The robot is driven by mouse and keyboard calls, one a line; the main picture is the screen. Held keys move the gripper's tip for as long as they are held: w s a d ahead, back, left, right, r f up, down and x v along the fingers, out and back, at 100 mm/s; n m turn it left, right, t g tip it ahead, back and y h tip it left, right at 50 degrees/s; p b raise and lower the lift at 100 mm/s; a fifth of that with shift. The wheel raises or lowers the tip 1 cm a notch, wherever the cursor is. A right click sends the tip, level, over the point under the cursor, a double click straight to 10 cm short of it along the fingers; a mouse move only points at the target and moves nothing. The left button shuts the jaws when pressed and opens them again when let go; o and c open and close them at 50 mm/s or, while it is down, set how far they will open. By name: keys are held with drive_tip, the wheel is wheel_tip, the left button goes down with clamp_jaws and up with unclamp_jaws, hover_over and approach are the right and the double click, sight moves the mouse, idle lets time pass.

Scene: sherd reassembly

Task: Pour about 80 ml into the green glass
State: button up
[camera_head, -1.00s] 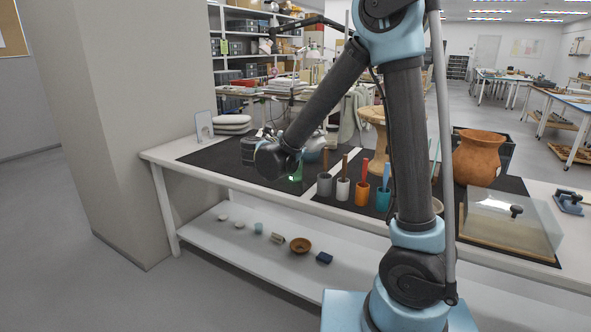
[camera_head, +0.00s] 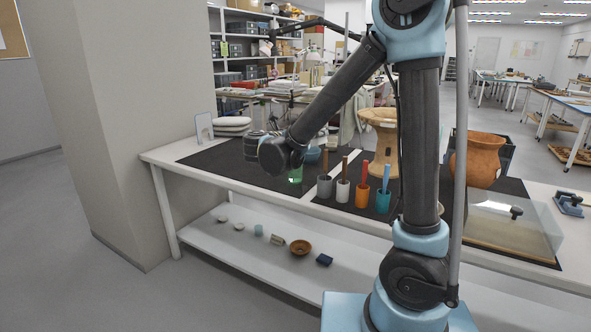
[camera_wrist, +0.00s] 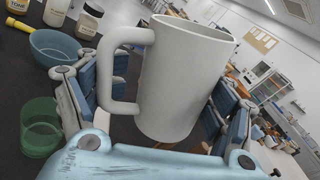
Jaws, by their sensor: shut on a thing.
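The green glass (camera_head: 295,174) stands on the dark mat near the table's front edge, just right of my wrist in the head view. In the wrist view the green glass (camera_wrist: 40,128) is at the lower left, apart from the mug; I see no liquid in it for sure. My gripper (camera_wrist: 155,108) is shut on a pale grey mug (camera_wrist: 185,80), with blue-padded fingers on either side. The mug's handle is on the left in that view. The mug's inside and contents are hidden. In the head view my wrist hides most of the gripper and mug.
A blue bowl (camera_wrist: 62,46) sits beyond the glass, with bottles and a jar (camera_wrist: 90,20) behind it. Several cups with tools, such as the orange cup (camera_head: 362,194), stand right of the glass. A terracotta pot (camera_head: 480,158) is farther right. The mat's left part is clear.

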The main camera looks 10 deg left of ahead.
drive_tip(key=shift+s+d+r+m, duration=0.1)
drive_tip(key=shift+d+r+m, duration=0.05)
drive_tip(key=shift+r+m, duration=0.25)
drive_tip(key=shift+s+d+m+b, duration=0.25)
drive_tip(key=shift+m+b, duration=0.2)
drive_tip(key=shift+m, duration=0.55)
drive_tip(key=shift+s+d+r+m+t+b, duration=0.1)
drive_tip(key=shift+d+r+m+t+b, duration=0.2)
drive_tip(key=shift+r+m, duration=0.4)
drive_tip(key=shift+a+f, duration=0.1)
drive_tip(key=shift+f, duration=0.05)
